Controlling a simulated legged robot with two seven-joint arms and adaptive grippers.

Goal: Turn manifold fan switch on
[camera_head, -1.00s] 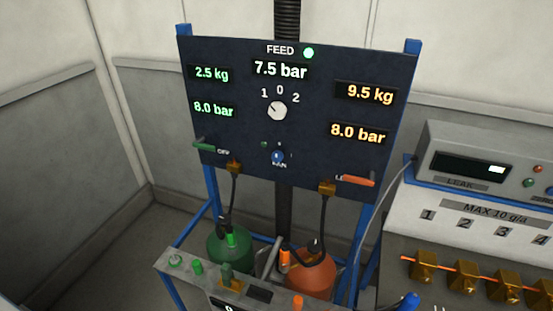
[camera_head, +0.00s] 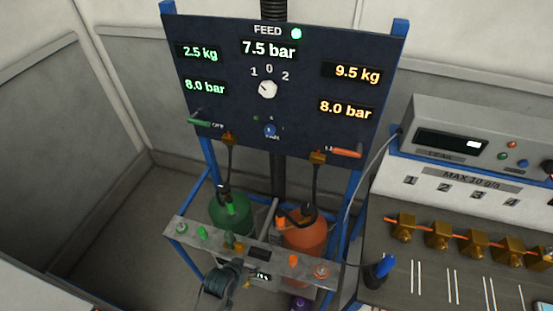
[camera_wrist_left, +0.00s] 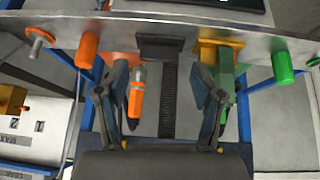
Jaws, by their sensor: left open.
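The fan switch (camera_head: 270,130) is a small blue knob on the dark feed panel (camera_head: 225,135), above a partly readable FAN label. Its exact setting is too small to read. My left gripper (camera_head: 236,275) is low in the head view, at the front of the grey rail, well below the switch and apart from it. In the left wrist view its two fingers (camera_wrist_left: 160,100) are spread, with nothing held between them. The fan switch is not in the left wrist view. My right gripper is not in view.
A white selector dial (camera_head: 267,89) is above the switch. Green (camera_head: 199,121) and orange (camera_head: 346,153) handles flank it. The grey rail (camera_head: 212,245) crosses before a green tank (camera_head: 232,212) and an orange tank (camera_head: 304,237). The leak station (camera_head: 450,148) stands right.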

